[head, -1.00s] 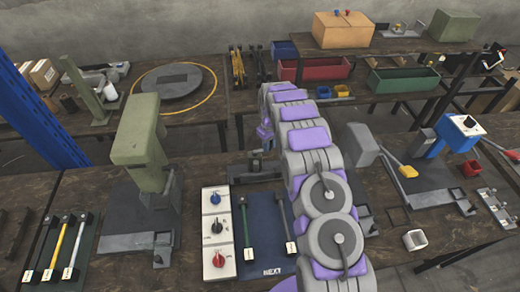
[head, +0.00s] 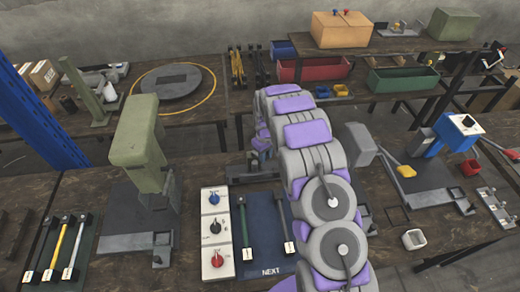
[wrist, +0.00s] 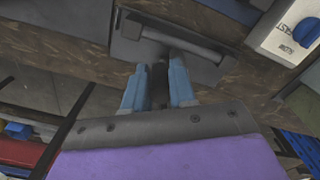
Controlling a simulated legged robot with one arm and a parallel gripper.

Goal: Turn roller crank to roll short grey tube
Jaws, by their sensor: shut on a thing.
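In the wrist view my gripper (wrist: 158,88) has its two blue fingers closed on a dark upright crank handle (wrist: 159,80). The handle is beside the roller's dark grey base plate (wrist: 125,48), which carries a long grey cylinder (wrist: 190,42); I cannot tell whether that is a roller or the short grey tube. In the head view the roller (head: 238,172) stands behind the blue NEXT mat, and my arm hides much of it and my fingertips.
The blue mat (head: 266,225) holds a green-grey rod and a grey rod. A control box (head: 217,233) with knobs stands left of it, then a green press (head: 142,145). A dark mat at far left holds several rods. A blue-and-white machine (head: 458,128) stands right.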

